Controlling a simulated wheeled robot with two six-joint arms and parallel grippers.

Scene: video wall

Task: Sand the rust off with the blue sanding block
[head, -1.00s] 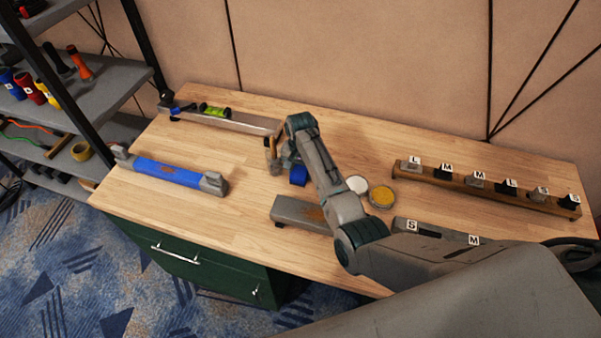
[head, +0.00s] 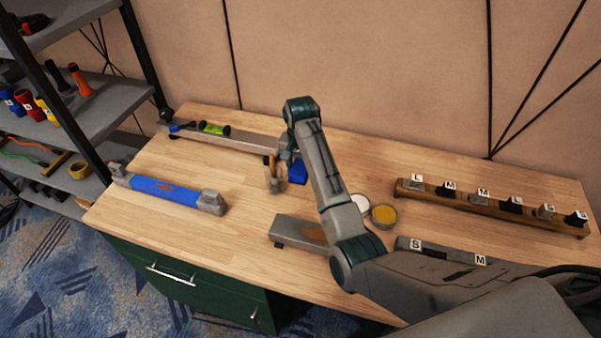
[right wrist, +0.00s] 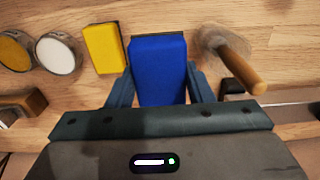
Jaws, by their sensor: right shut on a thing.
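My right gripper (head: 292,168) is shut on the blue sanding block (head: 298,172), which also shows between its fingers in the right wrist view (right wrist: 158,70). The block is near the middle of the workbench, behind a grey metal piece (head: 288,228). That piece has a brown rust patch (head: 315,233), partly hidden by my right arm. The block is apart from both. My left gripper is not in view.
A wooden-handled brush (right wrist: 240,65) and a yellow block (right wrist: 103,47) flank the blue block. A white tin (right wrist: 58,55) and a yellow tin (head: 384,214) stand nearby. A labelled rack (head: 470,202) is right. Bare wood (head: 235,190) lies left of the brush.

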